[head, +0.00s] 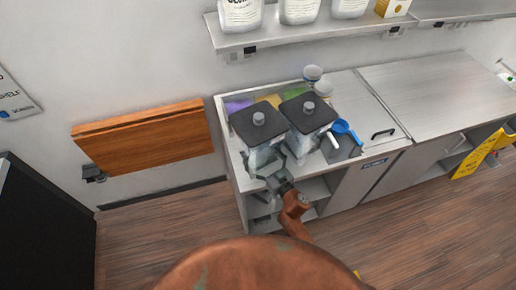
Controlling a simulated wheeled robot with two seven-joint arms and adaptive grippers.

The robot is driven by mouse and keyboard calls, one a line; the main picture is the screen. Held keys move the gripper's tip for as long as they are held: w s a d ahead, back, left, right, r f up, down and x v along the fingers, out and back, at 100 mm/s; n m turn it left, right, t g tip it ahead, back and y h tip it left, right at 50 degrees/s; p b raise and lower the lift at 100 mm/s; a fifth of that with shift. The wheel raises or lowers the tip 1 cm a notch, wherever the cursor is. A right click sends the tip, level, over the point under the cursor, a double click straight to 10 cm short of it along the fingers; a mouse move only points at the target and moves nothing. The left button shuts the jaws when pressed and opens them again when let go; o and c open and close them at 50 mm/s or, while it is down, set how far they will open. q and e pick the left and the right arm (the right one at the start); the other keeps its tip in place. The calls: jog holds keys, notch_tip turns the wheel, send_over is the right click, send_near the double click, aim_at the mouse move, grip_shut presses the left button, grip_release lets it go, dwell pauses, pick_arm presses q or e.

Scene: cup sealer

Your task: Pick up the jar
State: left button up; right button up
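Two clear jars with square black lids stand at the left end of the steel counter: a left jar (262,157) and a right jar (302,143). One of my grippers (268,167), on the arm rising from the bottom centre, I take as my right. It is at the front of the left jar's lower part, with its fingers spread to either side. I cannot tell whether they touch or grip the jar. The left jar's lower part is partly hidden by the gripper. My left gripper is not in view.
A dark container (342,150) with a blue scoop (345,128) stands right of the jars, and cups (313,74) stand behind. A shelf (300,36) with white containers hangs above. The counter top (430,85) is clear to the right. A yellow floor sign (478,158) stands far right.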

jog(key=c, duration=0.3)
pick_arm(q)
jog(key=shift+w, duration=0.35)
pick_arm(e)
jog(key=shift+w+a+r, duration=0.1)
jog(key=shift+w+r, duration=0.05)
jog(key=shift+r, duration=0.15)
jog(key=shift+c, duration=0.7)
jog(key=shift+r, duration=0.1)
pick_arm(q)
notch_tip(320, 180, up, 6)
jog(key=p, duration=0.6)
jog(key=shift+r, duration=0.25)
pick_arm(e)
jog(key=shift+r, duration=6.5)
